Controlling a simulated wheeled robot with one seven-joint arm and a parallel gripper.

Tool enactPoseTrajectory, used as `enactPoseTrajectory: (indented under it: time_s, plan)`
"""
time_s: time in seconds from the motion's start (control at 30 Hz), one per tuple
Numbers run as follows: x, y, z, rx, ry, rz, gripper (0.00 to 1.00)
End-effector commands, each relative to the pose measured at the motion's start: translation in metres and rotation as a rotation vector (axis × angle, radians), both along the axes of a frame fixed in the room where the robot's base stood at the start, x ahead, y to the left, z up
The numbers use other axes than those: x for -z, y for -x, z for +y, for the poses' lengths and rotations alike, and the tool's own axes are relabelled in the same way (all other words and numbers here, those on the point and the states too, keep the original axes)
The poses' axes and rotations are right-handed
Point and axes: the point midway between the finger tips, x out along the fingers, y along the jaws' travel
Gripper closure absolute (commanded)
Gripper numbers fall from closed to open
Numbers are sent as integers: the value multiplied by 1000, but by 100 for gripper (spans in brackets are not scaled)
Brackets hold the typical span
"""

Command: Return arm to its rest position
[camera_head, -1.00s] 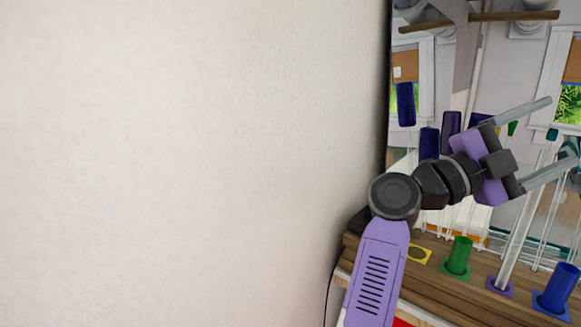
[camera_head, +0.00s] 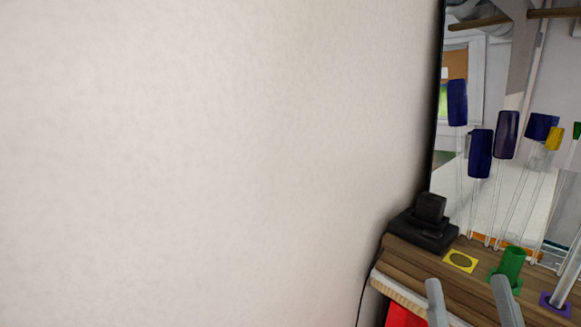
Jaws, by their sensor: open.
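The two grey fingers of my gripper (camera_head: 467,281) rise from the bottom edge at the lower right. They are apart with nothing between them, and they show in front of the wooden shelf (camera_head: 425,272). The rest of my arm is out of the frame. On the shelf are a yellow square with a round mark (camera_head: 461,261), a green cup-like holder (camera_head: 512,264) and a purple base (camera_head: 553,301) with a clear rod (camera_head: 567,275) leaning up from it.
Behind the shelf stands a mirror-like panel (camera_head: 450,200) showing several clear rods with dark blue caps (camera_head: 506,135) and a yellow cap (camera_head: 554,138). A black block (camera_head: 430,225) sits at the shelf's back left. A red thing (camera_head: 403,316) lies below. A plain wall (camera_head: 200,160) fills the left.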

Motion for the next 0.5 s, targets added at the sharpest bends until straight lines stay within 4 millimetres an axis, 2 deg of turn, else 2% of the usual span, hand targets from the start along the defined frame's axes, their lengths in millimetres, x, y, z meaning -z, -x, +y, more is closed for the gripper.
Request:
enactPoseTrajectory:
  time_s: [0.03, 0.2, 0.37, 0.5]
  plan:
    - [21, 11, 6, -22, 11, 65, 24]
    - [80, 46, 25, -80, 24, 263, 24]
    - [129, 89, 39, -111, 25, 443, 24]
    - [164, 130, 49, -120, 26, 591, 24]
